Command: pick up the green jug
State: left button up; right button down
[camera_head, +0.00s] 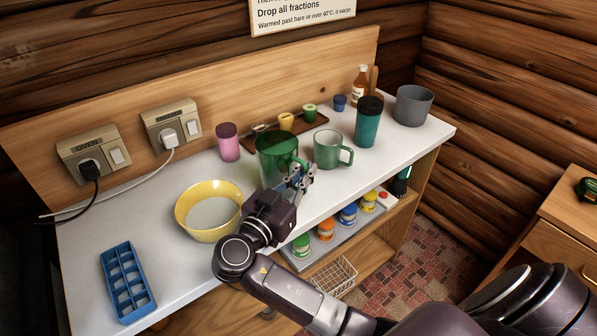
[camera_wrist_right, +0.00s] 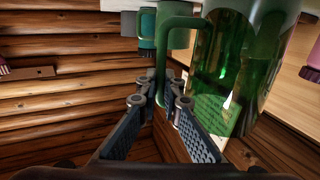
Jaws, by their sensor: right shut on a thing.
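The green jug (camera_head: 277,146) is see-through and stands near the front edge of the white counter, behind my right gripper. My right gripper (camera_head: 300,176) is at the jug's right side. In the right wrist view the jug (camera_wrist_right: 240,60) fills the right, with its green handle on its left. The fingertips (camera_wrist_right: 165,90) are closed on the lower part of this handle. I cannot tell whether the jug's base touches the counter; the gripper hides part of it. My left gripper is not in view.
A green mug (camera_head: 328,148) stands close to the jug's right, with a teal tumbler (camera_head: 368,125) beyond. A yellow bowl (camera_head: 207,204) is at the left, and a pink cup (camera_head: 228,142) behind. A blue ice tray (camera_head: 126,282) lies front left. Several paint jars sit on the shelf below.

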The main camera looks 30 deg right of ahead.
jog(key=shift+r, duration=0.25)
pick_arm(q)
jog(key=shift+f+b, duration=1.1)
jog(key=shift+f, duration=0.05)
pick_arm(e)
notch_tip(320, 180, up, 20)
jog(key=shift+f, duration=0.2)
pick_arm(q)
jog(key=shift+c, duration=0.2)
